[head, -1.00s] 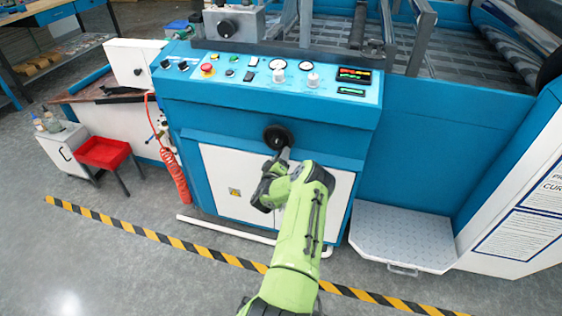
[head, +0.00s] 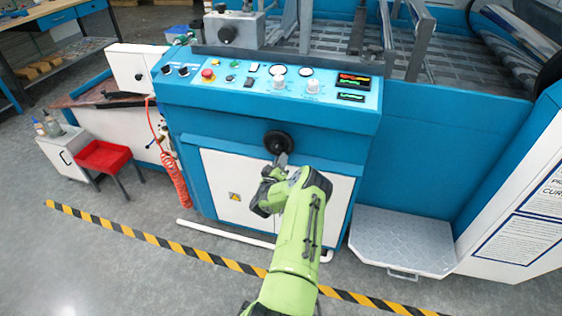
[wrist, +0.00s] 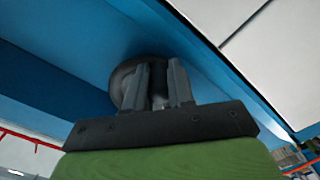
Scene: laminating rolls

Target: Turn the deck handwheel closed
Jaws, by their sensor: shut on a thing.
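The deck handwheel (head: 277,141) is a black round wheel on the blue front of the machine, under the control panel. My gripper (head: 281,158) reaches up to it from below, at the end of my green arm. In the wrist view the handwheel (wrist: 126,84) is a dark disc behind and between the two grey fingers. My gripper (wrist: 160,85) is shut on the handwheel. The fingers hide part of the wheel, and the exact contact cannot be made out.
The control panel (head: 235,92) with knobs and a red button lies above the wheel. White cabinet doors (head: 222,180) are below it. Grey floor is open in front.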

